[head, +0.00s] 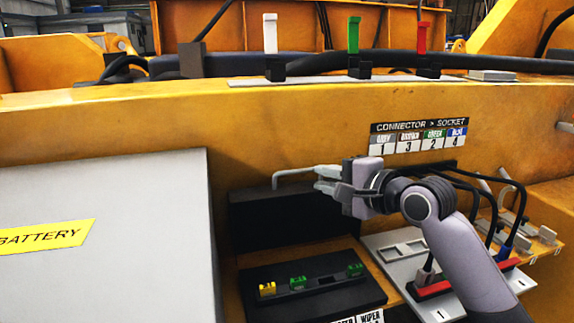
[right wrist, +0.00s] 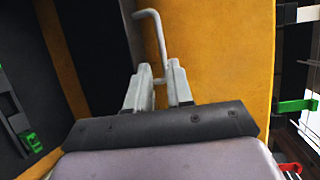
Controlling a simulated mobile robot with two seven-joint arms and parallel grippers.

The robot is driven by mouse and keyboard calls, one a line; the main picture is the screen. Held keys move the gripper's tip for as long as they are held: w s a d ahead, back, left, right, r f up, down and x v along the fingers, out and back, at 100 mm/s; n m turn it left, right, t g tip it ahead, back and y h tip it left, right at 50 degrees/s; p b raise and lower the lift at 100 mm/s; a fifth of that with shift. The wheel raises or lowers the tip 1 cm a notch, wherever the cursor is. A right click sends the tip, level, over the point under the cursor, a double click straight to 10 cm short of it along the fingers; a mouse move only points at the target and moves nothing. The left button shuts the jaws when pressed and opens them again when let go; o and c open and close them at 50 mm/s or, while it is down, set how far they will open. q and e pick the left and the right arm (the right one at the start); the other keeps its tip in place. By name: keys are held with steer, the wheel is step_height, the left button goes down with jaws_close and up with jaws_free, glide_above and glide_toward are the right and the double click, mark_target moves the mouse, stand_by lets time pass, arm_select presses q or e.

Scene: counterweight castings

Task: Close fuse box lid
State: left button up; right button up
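The fuse box (head: 310,308) is a black block with yellow and green fuses in its top face. Its black lid (head: 290,214) stands up, open, at the back edge of the box. A grey bent-rod handle (head: 292,171) sticks out from the lid; it also shows in the right wrist view (right wrist: 156,35). My right gripper (head: 318,179) is at the right end of this handle. In the right wrist view its fingers (right wrist: 160,72) are close together with the rod between their tips; the handle's far end is hidden. My left gripper is not in view.
A white battery cover (head: 110,270) stands left of the box. A grey socket panel (head: 392,250) with plugged connectors and black cables is to the right, under my right arm. A connector label (head: 418,137) is on the yellow beam above. White, green and red levers stand behind.

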mark_target(303, 172)
steer(key=shift+x, duration=3.85)
steer(key=shift+r, duration=0.15)
jaws_close()
